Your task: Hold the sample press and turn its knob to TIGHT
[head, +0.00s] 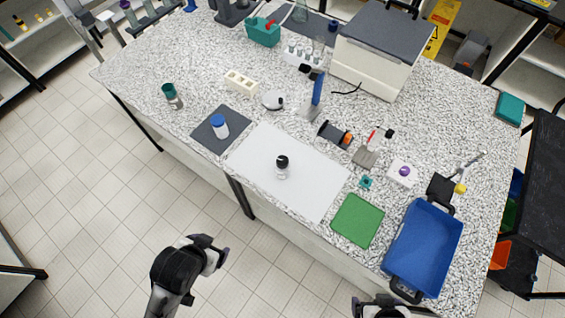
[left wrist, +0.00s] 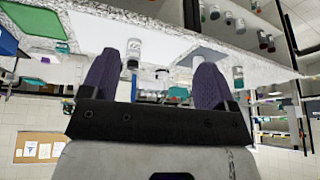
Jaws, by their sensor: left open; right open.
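A small clear cylinder with a black knob on top, which looks like the sample press (head: 282,168), stands upright on the white mat (head: 310,190). The knob's setting is too small to read. What seems to be the same cylinder shows between my fingers in the left wrist view (left wrist: 133,52), at a distance. My left gripper (head: 208,249) is open and empty, off the table's front edge and apart from the cylinder; its spread fingers fill the left wrist view (left wrist: 154,75). My right gripper (head: 379,303) is open at the bottom edge, partly cut off.
A blue-lidded jar (head: 219,126) stands on a dark mat (head: 207,142) left of the white mat. A green mat (head: 357,221) and a blue tray (head: 425,245) lie to the right. An orange-ended device (head: 335,134) stands behind. The white mat is otherwise clear.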

